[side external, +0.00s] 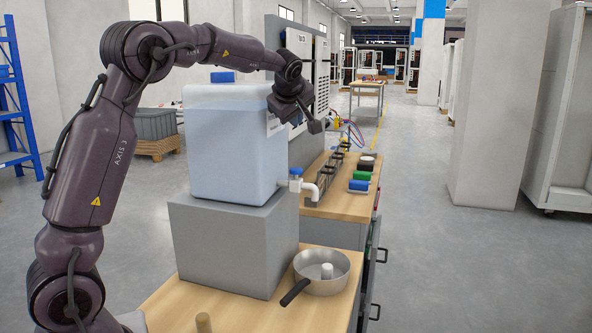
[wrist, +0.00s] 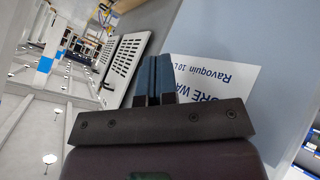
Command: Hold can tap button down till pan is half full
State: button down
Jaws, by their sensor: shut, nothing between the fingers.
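A large translucent blue-white can (side external: 232,145) with a blue cap stands on a grey block. Its white tap (side external: 308,188) has a blue top button (side external: 296,171) and sticks out to the right, with its spout above the bench. A metal pan (side external: 310,285) with a black handle stands on the wooden bench below the tap. A pale upright cylinder (side external: 327,271) stands inside it; no water is clearly visible. My gripper (side external: 316,127) is above and right of the tap, apart from the button. In the wrist view its blue fingers (wrist: 154,75) are together, beside the can's label (wrist: 210,85).
The grey block (side external: 235,245) supports the can on the bench (side external: 225,313). A wooden peg (side external: 203,323) stands at the front. Space right of the pan is clear.

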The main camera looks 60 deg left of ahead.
aim_at(294, 169)
jog(key=shift+a+f, duration=0.1)
dwell(0.3)
jog(key=shift+f, duration=4.35)
jog(key=shift+f, duration=0.45)
